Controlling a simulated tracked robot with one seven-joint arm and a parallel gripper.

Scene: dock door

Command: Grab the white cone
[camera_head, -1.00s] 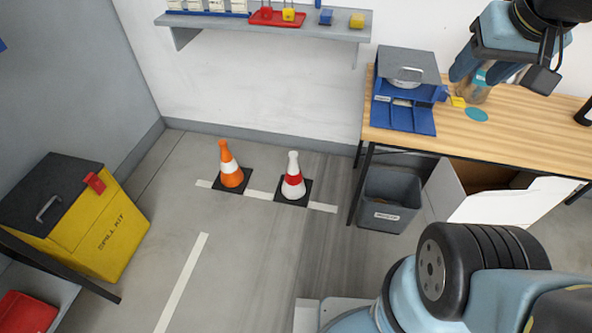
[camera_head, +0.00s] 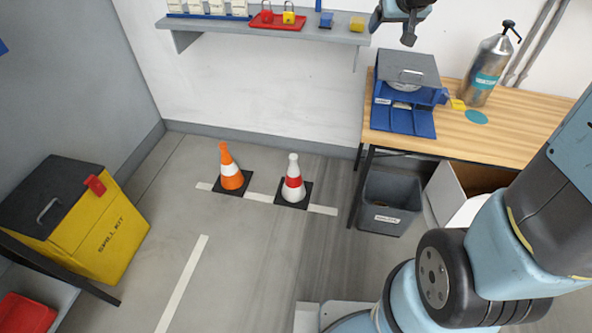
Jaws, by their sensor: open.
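The white cone (camera_head: 293,181) has a red band and a dark square base. It stands upright on the floor, on a white floor line, left of the grey bin. An orange cone (camera_head: 230,168) with a white band stands upright just to its left. My gripper (camera_head: 393,30) is at the top of the view, cut partly by the frame edge, above and to the right of both cones and far from them. It is open, and nothing shows between its fingers.
A grey bin (camera_head: 390,203) stands right of the white cone, below the wooden workbench (camera_head: 440,140). A wall shelf (camera_head: 270,29) with padlocks hangs behind the cones. A yellow spill kit box (camera_head: 85,230) stands at left. The floor before the cones is clear.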

